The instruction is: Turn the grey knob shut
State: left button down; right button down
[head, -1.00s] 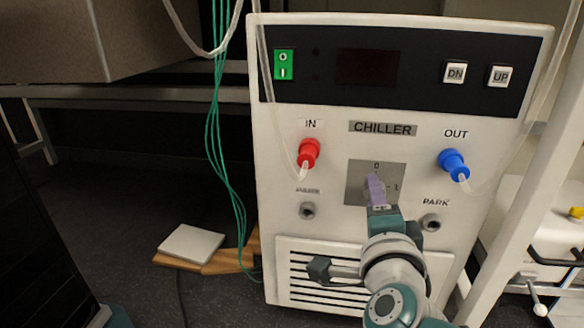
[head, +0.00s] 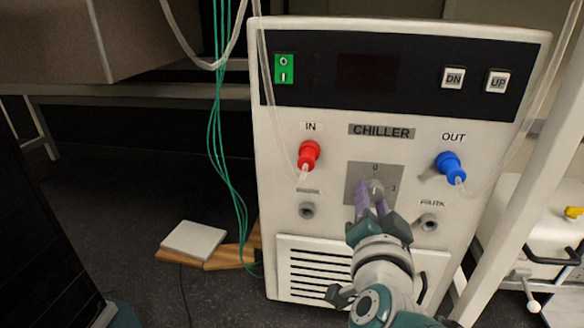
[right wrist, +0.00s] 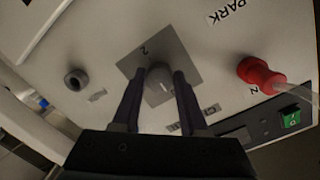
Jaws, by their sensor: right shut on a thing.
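The grey knob (head: 377,186) sits on a square grey plate (head: 355,172) in the middle of the chiller's front panel, with "0" marked above it and "1" to its right. My right gripper (head: 371,193) is shut on the knob, with one purple finger on each side. In the right wrist view, the knob (right wrist: 158,88) shows between the two dark fingers of the right gripper (right wrist: 162,78). The fingers partly cover the knob, and I cannot tell exactly where it points. My left gripper is not in view.
The red IN connector (head: 309,154) and blue OUT connector (head: 450,165) with clear hoses flank the knob. Two park ports sit below them. Green cables (head: 216,150) hang left of the chiller (head: 285,215). A pale pole (head: 520,190) stands at right.

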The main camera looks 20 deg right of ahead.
dwell(0.3)
jog(key=shift+c, duration=2.2)
grip_release()
jog(key=shift+r, duration=0.1)
